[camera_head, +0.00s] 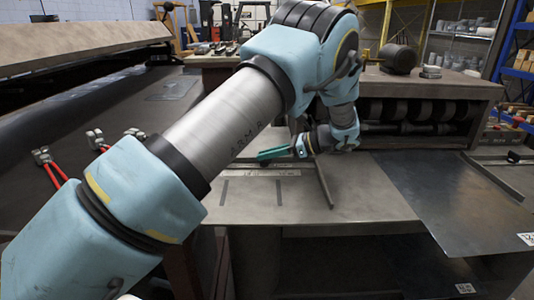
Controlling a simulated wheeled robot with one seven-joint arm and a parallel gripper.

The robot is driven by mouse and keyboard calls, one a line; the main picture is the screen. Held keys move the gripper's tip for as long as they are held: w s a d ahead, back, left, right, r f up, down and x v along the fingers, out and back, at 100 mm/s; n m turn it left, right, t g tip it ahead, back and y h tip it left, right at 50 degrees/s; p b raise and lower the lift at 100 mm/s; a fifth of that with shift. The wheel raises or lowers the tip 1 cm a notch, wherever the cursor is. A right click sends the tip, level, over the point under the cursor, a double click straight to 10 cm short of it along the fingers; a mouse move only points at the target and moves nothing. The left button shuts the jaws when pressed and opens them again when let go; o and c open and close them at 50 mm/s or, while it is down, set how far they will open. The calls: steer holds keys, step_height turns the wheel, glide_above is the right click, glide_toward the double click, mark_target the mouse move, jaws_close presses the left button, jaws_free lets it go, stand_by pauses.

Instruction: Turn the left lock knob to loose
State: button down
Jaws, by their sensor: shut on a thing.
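My gripper (299,147) is low over the grey worktable, at the end of my blue and silver arm. It points left and is shut on a slim green bar-like piece (273,153). The green piece sticks out to the left of the jaws, with a small dark part under its left end. I cannot tell whether this piece is the left lock knob or part of it. No other lock knob can be made out clearly. My wrist hides what lies right behind the jaws.
A thin metal bar (322,180) crosses the worktable (370,200) just right of the gripper. A dark sheet (455,195) lies at the right. A roller machine (420,105) stands behind. Red-handled clamps (50,170) are at the left. The table's front is clear.

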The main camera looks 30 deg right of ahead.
steer(key=shift+w+n+g+y, duration=0.1)
steer(key=shift+n+g+y, duration=0.3)
steer(key=shift+n+g, duration=0.2)
steer(key=c, duration=0.9)
jaws_free()
steer(key=b+v, duration=0.2)
steer(key=v, duration=0.7)
steer(key=shift+d+b, duration=0.4)
steer(key=shift+d, duration=0.05)
steer(key=shift+s+d+r, duration=0.3)
steer(key=shift+d+r, duration=0.05)
steer(key=shift+r, duration=0.05)
